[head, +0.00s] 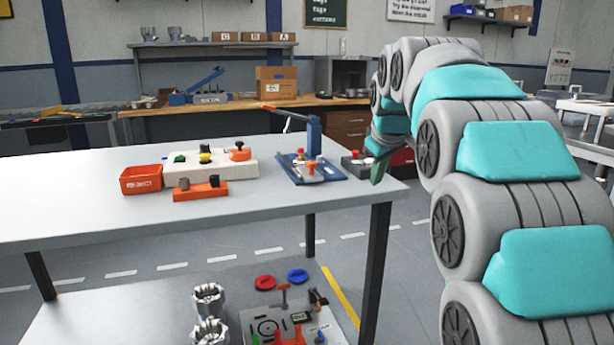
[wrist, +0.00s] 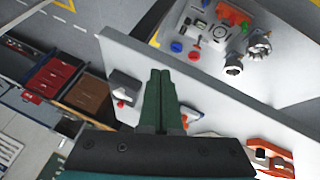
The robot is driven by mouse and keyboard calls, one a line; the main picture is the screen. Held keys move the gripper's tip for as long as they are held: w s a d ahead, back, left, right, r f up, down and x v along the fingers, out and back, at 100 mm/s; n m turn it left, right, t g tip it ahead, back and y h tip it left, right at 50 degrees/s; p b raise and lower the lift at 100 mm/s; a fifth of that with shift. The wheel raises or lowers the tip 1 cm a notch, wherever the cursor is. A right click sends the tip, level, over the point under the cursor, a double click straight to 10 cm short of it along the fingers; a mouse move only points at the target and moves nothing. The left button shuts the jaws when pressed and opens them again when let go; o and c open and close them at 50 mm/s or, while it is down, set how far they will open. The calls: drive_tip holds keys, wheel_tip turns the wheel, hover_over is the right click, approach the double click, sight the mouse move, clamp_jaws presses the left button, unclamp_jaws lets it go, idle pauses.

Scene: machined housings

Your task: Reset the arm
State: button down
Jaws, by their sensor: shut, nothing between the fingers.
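My gripper (head: 378,172) hangs over the right end of the grey table (head: 90,215), at the end of my teal and grey arm. In the wrist view its two green fingers (wrist: 160,84) lie together with nothing between them. A small grey box with a red button (head: 355,162) stands on the table just left of the gripper in the head view. The same box (wrist: 125,89) shows beside the fingers in the wrist view. I cannot tell the exact gap between fingers and table.
On the table are a blue clamp fixture (head: 313,170), a white block with knobs (head: 222,168), an orange bin (head: 141,180) and an orange fixture (head: 200,190). The lower shelf holds metal housings (head: 208,300) and a fixture plate (head: 262,328). The table's front left is clear.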

drive_tip(key=s+f+m+g, duration=0.2)
drive_tip(key=s+f, duration=0.7)
drive_tip(key=s, duration=0.6)
drive_tip(key=s+f+m+g, duration=0.2)
drive_tip(key=s+f, duration=0.7)
drive_tip(key=s, duration=0.6)
drive_tip(key=s+f+m+g, duration=0.2)
drive_tip(key=s+f+g, duration=0.2)
drive_tip(key=s+f, duration=0.5)
drive_tip(key=s, duration=0.6)
drive_tip(key=shift+s+m, duration=0.3)
